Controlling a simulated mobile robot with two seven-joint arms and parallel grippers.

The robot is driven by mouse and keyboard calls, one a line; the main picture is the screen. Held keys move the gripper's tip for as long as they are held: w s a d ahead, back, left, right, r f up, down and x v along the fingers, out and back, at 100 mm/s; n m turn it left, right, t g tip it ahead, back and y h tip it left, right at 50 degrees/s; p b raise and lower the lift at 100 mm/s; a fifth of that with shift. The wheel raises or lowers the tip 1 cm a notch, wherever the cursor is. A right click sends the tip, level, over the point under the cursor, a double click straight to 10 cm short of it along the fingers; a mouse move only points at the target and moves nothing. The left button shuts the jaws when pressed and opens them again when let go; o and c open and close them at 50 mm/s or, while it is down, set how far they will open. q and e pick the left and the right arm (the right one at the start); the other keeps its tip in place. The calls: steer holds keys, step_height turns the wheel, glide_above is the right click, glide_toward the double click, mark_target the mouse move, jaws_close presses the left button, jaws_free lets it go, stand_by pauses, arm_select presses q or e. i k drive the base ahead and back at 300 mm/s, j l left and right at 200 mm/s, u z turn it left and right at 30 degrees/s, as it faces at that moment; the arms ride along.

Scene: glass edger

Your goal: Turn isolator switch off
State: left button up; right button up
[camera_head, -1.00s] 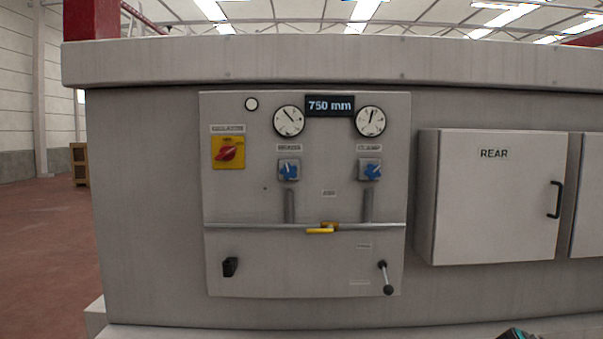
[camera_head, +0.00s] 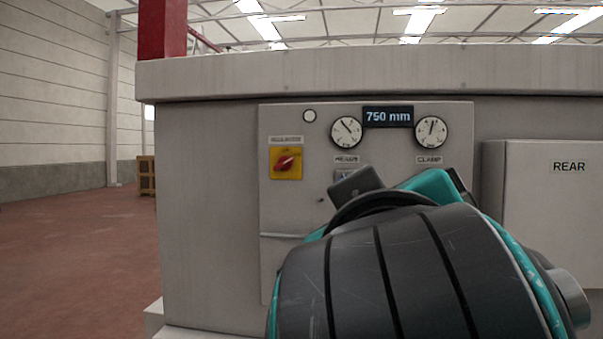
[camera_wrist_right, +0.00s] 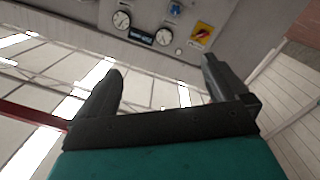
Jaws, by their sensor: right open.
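The isolator switch (camera_head: 286,162) is a red rotary knob on a yellow square plate, at the upper left of the grey control panel (camera_head: 325,115). Its handle sits at a slant. In the right wrist view the switch (camera_wrist_right: 202,35) shows at the upper right, beyond the fingers. My right gripper (camera_wrist_right: 165,85) is open and empty, its two dark fingers spread apart, short of the panel. In the head view my right arm rises in front of the panel and hides its lower and middle parts; its fingertips are not clear there. My left gripper is not in view.
Two round gauges (camera_head: 346,131) and a "750 mm" display (camera_head: 388,117) sit right of the switch. The "REAR" cabinet (camera_head: 550,215) projects at the right. Open floor (camera_head: 75,240) lies to the left, with a wooden crate (camera_head: 147,176) farther back.

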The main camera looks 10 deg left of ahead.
mark_target(285, 163)
steer(key=i+j, duration=0.3)
steer(key=i, duration=0.15)
steer(key=i+j, duration=0.3)
steer(key=i, duration=0.15)
steer(key=i+j, duration=0.3)
steer(key=i, duration=0.2)
steer(key=i+j, duration=0.25)
steer(key=i, duration=0.2)
